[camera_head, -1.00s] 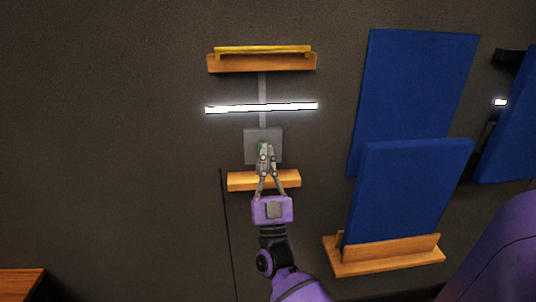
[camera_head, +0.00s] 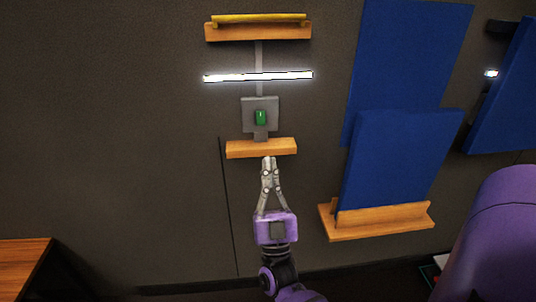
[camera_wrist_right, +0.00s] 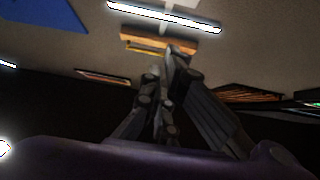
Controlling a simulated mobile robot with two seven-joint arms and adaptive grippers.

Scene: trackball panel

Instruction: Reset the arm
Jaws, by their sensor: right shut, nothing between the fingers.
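My right gripper (camera_head: 268,160) is shut and empty in the head view. Its fingertips are just below the lower wooden ledge (camera_head: 261,148) and apart from the panel. Above that ledge, a grey square plate (camera_head: 248,104) on the wall carries a small green trackball or button (camera_head: 261,117), fully uncovered. In the right wrist view the closed fingers (camera_wrist_right: 172,52) point away toward the wall, with the lit white bar (camera_wrist_right: 165,15) beyond them. My left gripper does not show.
A glowing bar (camera_head: 258,77) and an upper wooden shelf with a yellow strip (camera_head: 258,19) are above the plate. A wooden table (camera_head: 22,262) is at lower left. Wall left of the plate is bare.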

